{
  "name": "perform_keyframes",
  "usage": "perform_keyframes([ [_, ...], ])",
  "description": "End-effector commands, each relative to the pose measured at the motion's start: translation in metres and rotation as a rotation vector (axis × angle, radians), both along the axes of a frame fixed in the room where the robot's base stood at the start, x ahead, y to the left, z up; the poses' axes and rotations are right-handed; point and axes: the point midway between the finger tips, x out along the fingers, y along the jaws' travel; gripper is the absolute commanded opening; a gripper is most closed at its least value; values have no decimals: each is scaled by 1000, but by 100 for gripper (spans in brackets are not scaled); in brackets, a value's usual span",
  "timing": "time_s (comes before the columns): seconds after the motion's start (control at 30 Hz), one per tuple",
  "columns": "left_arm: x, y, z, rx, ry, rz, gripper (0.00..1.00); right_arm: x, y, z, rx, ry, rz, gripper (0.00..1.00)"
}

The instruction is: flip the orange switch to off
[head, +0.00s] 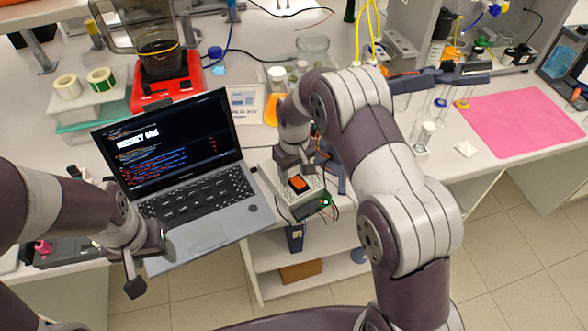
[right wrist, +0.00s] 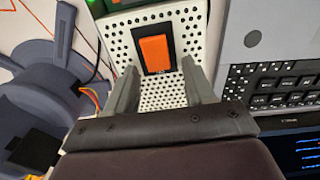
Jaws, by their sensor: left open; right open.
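The orange switch (head: 299,183) is a rocker in a black frame on a perforated light box (head: 312,195) near the front edge of the bench. In the right wrist view the orange switch (right wrist: 155,54) lies just beyond my fingertips, on the white perforated face (right wrist: 180,32). My right gripper (head: 290,166) is open and empty, close to the switch; in the right wrist view its two fingers (right wrist: 157,80) stand apart over the box. I cannot tell whether they touch it. My left gripper (head: 145,268) is open and empty at the laptop's front left corner.
An open laptop (head: 180,190) stands left of the box. A green light (head: 326,202) and loose wires are at the box's right side. A blue-grey fixture (right wrist: 45,105) is beside my right gripper. A pink mat (head: 520,120) lies at the right.

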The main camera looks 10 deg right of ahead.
Motion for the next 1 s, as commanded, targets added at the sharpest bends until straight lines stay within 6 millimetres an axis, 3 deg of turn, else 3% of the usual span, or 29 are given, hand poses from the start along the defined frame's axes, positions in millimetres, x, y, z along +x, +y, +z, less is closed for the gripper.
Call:
perform_keyframes([
  [0.13, 0, 0, 0, 0, 0, 0, 58, 0, 0, 0, 0, -1, 0, 53],
  [0.17, 0, 0, 0, 0, 0, 0, 58, 0, 0, 0, 0, -1, 0, 47],
  [0.3, 0, 0, 0, 0, 0, 0, 58, 0, 0, 0, 0, -1, 0, 1],
  [0.47, 0, 0, -3, 0, 0, 0, 58, 0, 0, 0, 5, -13, -1, 0],
  [0.8, 0, 0, -45, 0, 0, 0, 58, -6, -3, 0, 90, -265, -1, 0],
  [1.0, 0, 0, -43, 0, 0, 0, 58, -7, -3, 5, 96, -284, 0, 0],
])
